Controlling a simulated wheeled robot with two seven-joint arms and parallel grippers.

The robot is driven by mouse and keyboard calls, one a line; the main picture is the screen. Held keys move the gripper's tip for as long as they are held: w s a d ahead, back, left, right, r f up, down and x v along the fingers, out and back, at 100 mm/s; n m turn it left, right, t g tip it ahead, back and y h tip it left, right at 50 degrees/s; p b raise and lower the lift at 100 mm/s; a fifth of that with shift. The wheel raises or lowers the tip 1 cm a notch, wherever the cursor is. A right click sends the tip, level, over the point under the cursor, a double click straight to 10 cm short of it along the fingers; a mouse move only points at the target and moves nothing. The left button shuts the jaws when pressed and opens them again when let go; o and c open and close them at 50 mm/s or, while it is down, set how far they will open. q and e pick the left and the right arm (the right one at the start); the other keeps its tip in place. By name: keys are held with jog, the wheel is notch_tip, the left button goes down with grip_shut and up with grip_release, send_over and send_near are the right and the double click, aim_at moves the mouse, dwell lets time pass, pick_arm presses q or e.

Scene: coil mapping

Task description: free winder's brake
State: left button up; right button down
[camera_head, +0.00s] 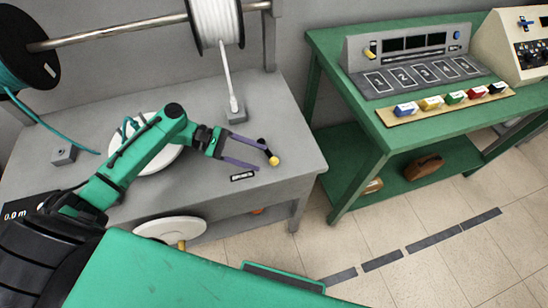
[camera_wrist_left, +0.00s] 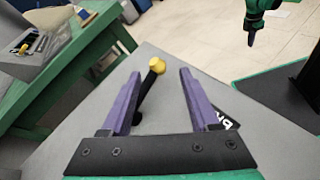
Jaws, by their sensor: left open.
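The winder's brake is a black lever (camera_head: 266,150) with a yellow knob, at the right end of the grey bench. My left gripper (camera_head: 258,154) is open, with its purple fingers reaching towards the lever. In the left wrist view the lever's black stem (camera_wrist_left: 149,88) and yellow knob (camera_wrist_left: 157,65) show between the two spread fingers, with gaps on both sides. A dark label (camera_head: 243,177) lies on the bench beside the lever. My right gripper (camera_wrist_left: 251,38) shows small at the top right of the left wrist view; its jaws are too small to judge.
The grey bench (camera_head: 285,150) carries a white disc (camera_head: 158,165) under my left arm. A white spool (camera_head: 215,22) and a dark spool (camera_head: 25,50) hang on a rod above. A green table (camera_head: 350,105) with a numbered panel and coloured blocks stands right, across a gap.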

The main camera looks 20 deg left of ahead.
aim_at(270, 159)
pick_arm(q)
jog(key=x, duration=0.3)
jog(key=w+x, duration=0.1)
jog(key=x, duration=0.1)
jog(key=shift+d+f+p, duration=0.2)
jog(key=shift+p, duration=0.1)
jog(key=shift+s+d+f, duration=0.1)
jog(key=shift+s+d, duration=0.05)
jog(key=shift+d, duration=0.15)
jog(key=shift+c, duration=0.4)
jog(key=shift+f, duration=0.1)
grip_shut()
pick_arm(e)
jog(key=w, duration=0.1)
jog(key=w+r, duration=0.1)
jog(key=w, duration=0.1)
